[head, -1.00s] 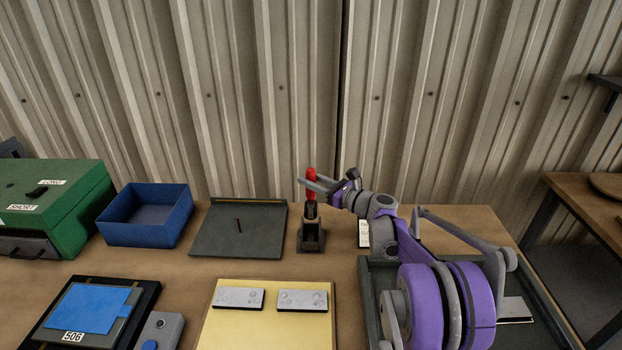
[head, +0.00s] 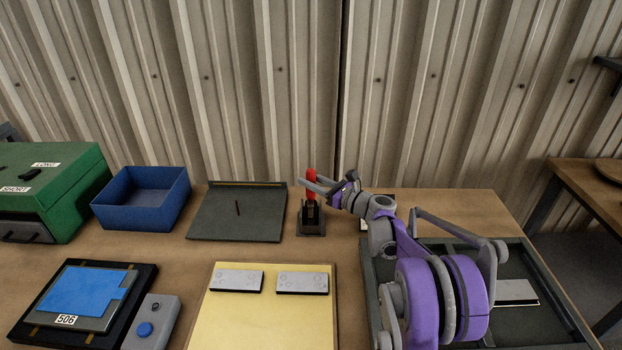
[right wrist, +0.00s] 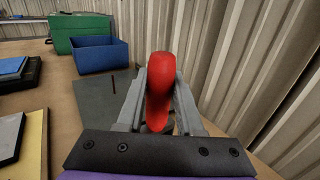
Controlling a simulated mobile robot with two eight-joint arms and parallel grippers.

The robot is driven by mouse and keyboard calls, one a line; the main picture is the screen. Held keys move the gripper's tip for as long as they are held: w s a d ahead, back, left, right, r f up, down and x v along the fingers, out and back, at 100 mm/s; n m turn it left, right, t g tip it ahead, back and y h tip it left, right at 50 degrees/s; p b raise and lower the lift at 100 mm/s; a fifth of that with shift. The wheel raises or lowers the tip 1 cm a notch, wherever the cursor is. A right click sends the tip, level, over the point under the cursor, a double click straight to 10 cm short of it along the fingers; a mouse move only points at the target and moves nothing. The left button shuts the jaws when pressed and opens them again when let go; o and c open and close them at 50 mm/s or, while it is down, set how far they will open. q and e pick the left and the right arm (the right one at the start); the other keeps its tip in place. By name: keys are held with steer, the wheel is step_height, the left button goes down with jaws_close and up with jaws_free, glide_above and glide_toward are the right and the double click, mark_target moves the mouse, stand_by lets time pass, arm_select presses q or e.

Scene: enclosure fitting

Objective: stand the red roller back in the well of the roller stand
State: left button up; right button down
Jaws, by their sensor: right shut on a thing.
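The red roller (head: 311,176) is upright between the fingers of my right gripper (head: 311,185), which is shut on it. Its red top also shows in the right wrist view (right wrist: 160,85). The roller stand (head: 311,222), a small dark block, stands on the table directly below the roller. The roller's lower part is at the stand's upper opening; I cannot tell whether it rests fully in the well. In the right wrist view the stand is mostly hidden behind the roller and fingers. My left gripper is not in view.
A dark green plate (head: 238,222) with a small dark pin lies left of the stand. Farther left are a blue bin (head: 141,212) and a green box (head: 60,200). A yellow mat (head: 265,320) with two grey plates is in front. A dark tray (head: 520,260) lies under my right arm.

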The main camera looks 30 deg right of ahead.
steer(key=shift+f+b, duration=1.1)
steer(key=shift+f, duration=0.8)
steer(key=shift+c, duration=2.4)
jaws_free()
steer(key=shift+s, duration=0.1)
